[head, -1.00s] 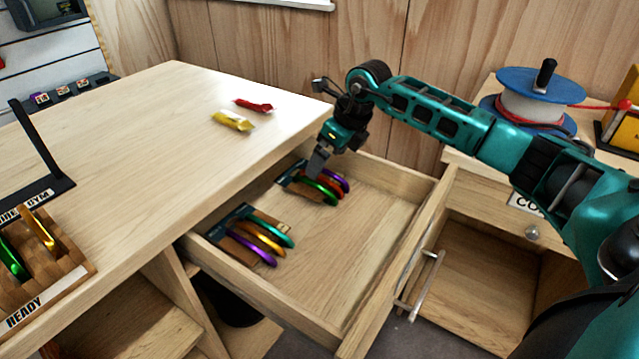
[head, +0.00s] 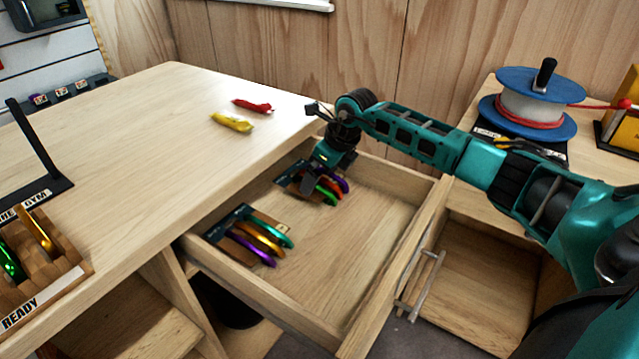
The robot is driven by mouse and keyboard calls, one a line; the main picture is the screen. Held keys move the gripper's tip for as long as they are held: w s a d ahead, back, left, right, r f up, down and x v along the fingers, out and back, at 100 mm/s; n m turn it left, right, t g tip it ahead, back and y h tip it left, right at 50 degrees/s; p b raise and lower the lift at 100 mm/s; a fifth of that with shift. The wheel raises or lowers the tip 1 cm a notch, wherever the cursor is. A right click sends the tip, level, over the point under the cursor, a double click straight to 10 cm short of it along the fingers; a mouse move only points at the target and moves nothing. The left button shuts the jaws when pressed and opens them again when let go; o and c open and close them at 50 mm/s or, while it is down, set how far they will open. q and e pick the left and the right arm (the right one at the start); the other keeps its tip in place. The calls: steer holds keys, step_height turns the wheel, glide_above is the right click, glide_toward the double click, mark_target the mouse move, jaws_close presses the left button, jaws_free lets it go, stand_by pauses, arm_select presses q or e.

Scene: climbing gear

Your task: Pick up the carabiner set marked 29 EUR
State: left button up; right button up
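Two carabiner sets lie on dark cards in the open drawer (head: 345,290). The far set (head: 328,192) has purple, red and green carabiners. The near set (head: 262,237) has green, orange and purple ones. The price marks on both are too small to read, so I cannot tell which is marked 29 EUR. My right gripper (head: 309,186) points down at the far set, over its card and beside the carabiners, partly covering it. I cannot tell whether its fingers are apart or touch the set. My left gripper is out of view.
A wooden rack (head: 75,275) with carabiners stands at left. A rope spool (head: 530,105) stands on the right cabinet. The drawer's right part is empty.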

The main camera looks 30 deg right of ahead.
steer(key=shift+c, duration=0.3)
steer(key=c, duration=0.8)
steer(key=shift+r, duration=0.1)
